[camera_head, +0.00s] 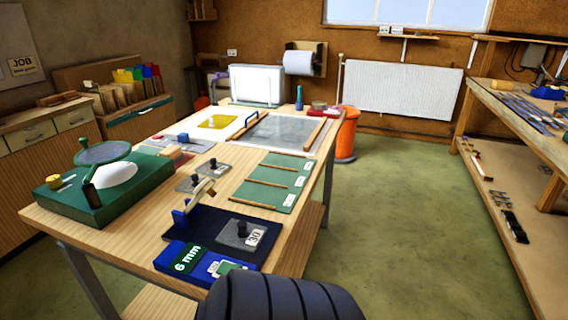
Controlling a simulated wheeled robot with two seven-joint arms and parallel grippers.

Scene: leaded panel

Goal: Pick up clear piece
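Neither of my grippers shows in the head view. Several grey, see-through pieces with dark knobs lie on the workbench (136,238). One clear piece (230,240) lies on the dark mat (178,232) at the near end, beside a small card marked 30. Two more (187,184) lie close together near the middle of the bench. I cannot tell which one the task means. A yellow piece (217,121) with a pale knob lies toward the far end.
A green base with a round magnifier (103,153) stands at left. Green labelled strips (262,191) lie at right. A second bench (496,103) stands at far right, with open floor between.

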